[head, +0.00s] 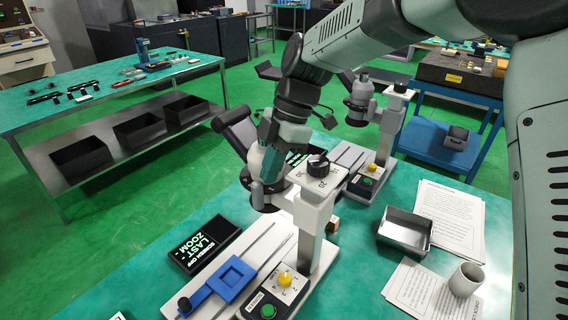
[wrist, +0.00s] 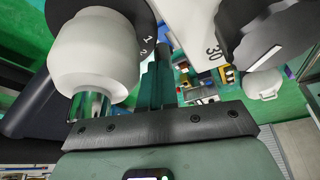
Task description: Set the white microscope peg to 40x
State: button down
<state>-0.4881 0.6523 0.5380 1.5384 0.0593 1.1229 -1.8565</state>
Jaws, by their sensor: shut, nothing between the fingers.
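The white microscope (head: 312,212) stands at the front of the teal bench. A black knob (head: 318,165) sits on top of its column, with "30" and other numbers printed around it. In the wrist view the black knob (wrist: 265,40) is at upper right, with "30" beside it on the white arm. My gripper (head: 270,180) is left of the knob, beside the microscope head, pointing down. Its fingers (wrist: 160,60) are shut and empty, between the white head (wrist: 95,55) and the knob, apart from the knob. I cannot tell which number the knob points to.
A dark screen (head: 204,243) reading "LAST ZOOM" lies left of the base. A yellow dial (head: 285,279) and green button (head: 268,311) are in front. A second, grey microscope (head: 388,120) stands behind. A metal tray (head: 405,231), papers and a mug (head: 466,279) lie right.

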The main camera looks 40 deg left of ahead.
aim_at(250, 166)
jog(key=m, duration=0.2)
jog(key=s+a+m+t+y, duration=0.1)
jog(key=m, duration=0.2)
jog(key=shift+s+a+m+y, duration=0.35)
jog(key=shift+m+y, duration=0.05)
jog(key=m, duration=0.1)
jog(key=a+m+t, duration=0.1)
jog(key=a+m, duration=0.1)
jog(key=shift+s+m+t+y, duration=0.25)
jog(key=shift+m+t+y, duration=0.05)
jog(key=shift+m+y, duration=0.1)
jog(key=shift+w, duration=0.15)
